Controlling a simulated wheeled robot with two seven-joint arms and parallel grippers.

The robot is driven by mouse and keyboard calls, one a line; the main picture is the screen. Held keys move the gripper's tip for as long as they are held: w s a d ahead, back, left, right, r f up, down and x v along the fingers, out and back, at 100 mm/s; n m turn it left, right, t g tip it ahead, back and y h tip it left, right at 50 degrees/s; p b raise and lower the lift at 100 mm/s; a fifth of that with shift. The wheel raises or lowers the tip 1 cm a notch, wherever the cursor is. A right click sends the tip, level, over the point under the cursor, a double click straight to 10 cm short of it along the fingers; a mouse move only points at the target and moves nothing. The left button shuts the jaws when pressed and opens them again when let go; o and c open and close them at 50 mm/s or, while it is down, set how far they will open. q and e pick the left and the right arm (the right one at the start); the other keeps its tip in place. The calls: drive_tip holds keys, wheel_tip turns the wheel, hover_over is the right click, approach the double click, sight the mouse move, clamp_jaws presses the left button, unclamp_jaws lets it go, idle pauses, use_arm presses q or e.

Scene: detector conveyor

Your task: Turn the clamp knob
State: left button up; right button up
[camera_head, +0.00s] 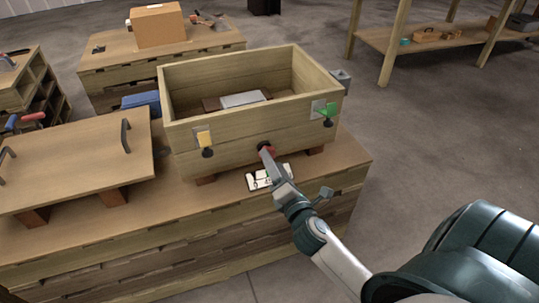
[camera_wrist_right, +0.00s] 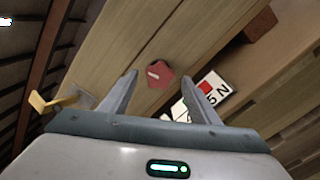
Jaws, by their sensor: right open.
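The red star-shaped clamp knob (camera_wrist_right: 160,73), with a pale bar mark on its face, is on the front wall of the wooden box (camera_head: 228,138). In the head view only a bit of the knob (camera_head: 270,150) shows behind my fingers. My right gripper (camera_head: 268,158) points at it from the front. In the right wrist view the right gripper's (camera_wrist_right: 160,84) two fingers are spread, with the knob seen between and slightly beyond their tips. I cannot tell whether either finger touches it. My left gripper is out of view.
A white card (camera_head: 260,179) lies on the bench below the knob; the wrist view shows red and "5 N" on it. A wooden lid (camera_head: 75,165) with dark handles lies to the left.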

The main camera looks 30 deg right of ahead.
drive_tip(key=shift+x, duration=2.05)
drive_tip(key=c, duration=1.1)
